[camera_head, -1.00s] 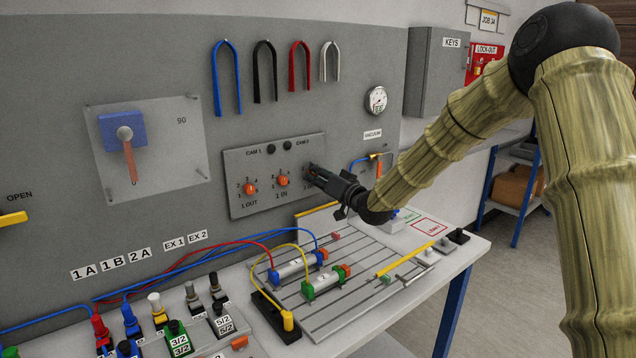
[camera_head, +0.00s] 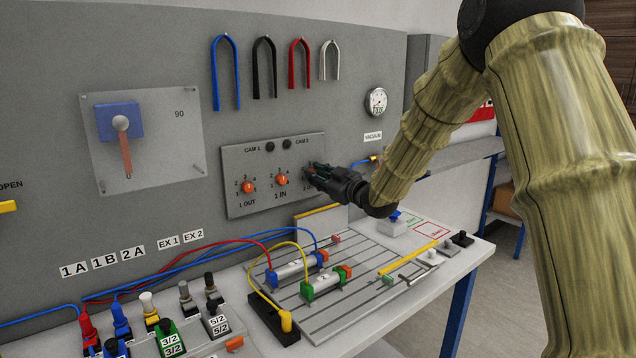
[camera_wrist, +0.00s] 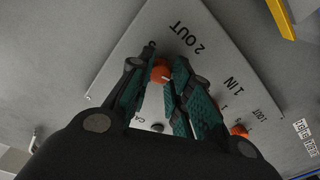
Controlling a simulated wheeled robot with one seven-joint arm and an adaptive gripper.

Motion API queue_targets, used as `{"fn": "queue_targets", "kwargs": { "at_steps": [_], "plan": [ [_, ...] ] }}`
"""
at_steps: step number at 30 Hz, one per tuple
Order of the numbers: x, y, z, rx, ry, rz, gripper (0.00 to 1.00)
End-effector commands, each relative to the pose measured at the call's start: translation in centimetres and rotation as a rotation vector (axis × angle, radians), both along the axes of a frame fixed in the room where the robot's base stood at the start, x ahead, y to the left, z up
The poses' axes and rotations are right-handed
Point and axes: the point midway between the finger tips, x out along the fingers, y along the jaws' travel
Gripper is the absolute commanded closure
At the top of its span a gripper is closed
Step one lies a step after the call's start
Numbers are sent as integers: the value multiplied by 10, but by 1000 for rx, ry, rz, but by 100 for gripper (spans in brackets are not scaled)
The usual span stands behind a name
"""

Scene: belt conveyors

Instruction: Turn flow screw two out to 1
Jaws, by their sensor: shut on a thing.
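The flow screw panel (camera_head: 237,202) is a grey plate on the wall with orange screws. The 1 OUT screw (camera_head: 249,187) and the 1 IN screw (camera_head: 281,180) show plainly in the head view. My gripper (camera_head: 312,170) is at the panel's right end and hides the screw there. In the wrist view, my gripper (camera_wrist: 166,85) has its green-padded fingers on either side of the orange 2 OUT screw (camera_wrist: 161,72), next to the "2 OUT" label. The fingers are shut on this screw. A white mark shows on it; the number it points at cannot be read.
Two dark CAM knobs (camera_head: 286,144) sit above the screws. A vacuum gauge (camera_head: 376,101) is on the wall at right. A slotted bench plate (camera_head: 340,302) with cylinders and hoses lies below. Coloured tubes (camera_head: 225,75) hang above.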

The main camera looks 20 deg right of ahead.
Motion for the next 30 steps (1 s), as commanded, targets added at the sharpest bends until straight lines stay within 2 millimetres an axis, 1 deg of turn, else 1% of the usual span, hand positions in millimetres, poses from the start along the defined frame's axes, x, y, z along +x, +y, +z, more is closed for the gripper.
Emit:
{"fn": "queue_targets", "kwargs": {
  "at_steps": [1,6,12,19,30],
  "plan": [
    [0,1,-3,-35,-12,0,100],
    [0,0,-2,-146,-53,0,100],
    [0,0,-1,-235,-85,0,100],
    [0,0,0,-283,-103,0,100],
    [0,0,0,-292,-105,0,100]
  ]
}}
